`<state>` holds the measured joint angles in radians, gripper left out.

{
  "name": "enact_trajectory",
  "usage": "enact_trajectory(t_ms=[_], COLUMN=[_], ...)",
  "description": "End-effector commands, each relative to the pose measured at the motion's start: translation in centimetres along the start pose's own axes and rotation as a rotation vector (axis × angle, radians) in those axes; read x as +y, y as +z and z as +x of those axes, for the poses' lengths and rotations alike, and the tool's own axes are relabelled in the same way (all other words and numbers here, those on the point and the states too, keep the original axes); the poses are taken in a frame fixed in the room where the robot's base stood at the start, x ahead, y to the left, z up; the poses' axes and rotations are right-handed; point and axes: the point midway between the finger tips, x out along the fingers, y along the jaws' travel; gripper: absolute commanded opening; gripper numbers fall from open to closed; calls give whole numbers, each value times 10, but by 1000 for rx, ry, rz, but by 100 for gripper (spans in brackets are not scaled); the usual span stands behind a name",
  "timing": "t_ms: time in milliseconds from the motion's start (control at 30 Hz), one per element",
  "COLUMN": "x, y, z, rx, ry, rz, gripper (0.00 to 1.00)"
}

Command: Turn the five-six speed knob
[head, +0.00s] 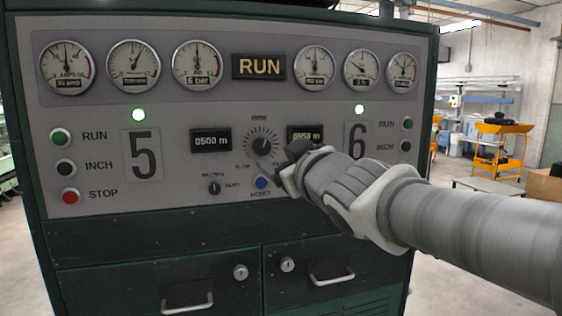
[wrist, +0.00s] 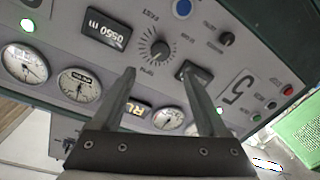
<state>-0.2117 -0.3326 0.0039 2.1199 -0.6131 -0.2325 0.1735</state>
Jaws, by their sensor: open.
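The speed knob (head: 262,146) is a small dark round knob with a ring of tick marks, on the grey panel (head: 100,200) between the large 5 and 6. It also shows upside down in the wrist view (wrist: 159,49). My gripper (head: 292,162) is just right of and below the knob in the head view, its fingertips hard to make out against the panel. In the wrist view my gripper's two fingers (wrist: 159,70) stand wide apart, empty, with the knob framed between and beyond their tips. I cannot tell the gap to the panel.
A blue reset button (head: 262,182) and a small black selector (head: 214,187) sit below the knob. Displays (head: 211,140) flank it; my gripper partly covers the right one. Gauges (head: 196,65) line the top. Drawers with handles (head: 187,302) are below.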

Motion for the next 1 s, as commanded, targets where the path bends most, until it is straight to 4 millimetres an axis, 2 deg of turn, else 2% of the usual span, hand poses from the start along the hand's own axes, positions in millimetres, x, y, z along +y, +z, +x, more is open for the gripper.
enact_trajectory(t_ms=[200,400,600,900,1000], x=[0,0,0,0,3], y=[-1,-1,0,1,7], z=[-37,-58,-67,-67,-69], rx=[2,1,0,-1,-25], ry=[-1,0,-1,0,11], rz=[1,0,1,0,9], gripper=[77,77,77,77,77])
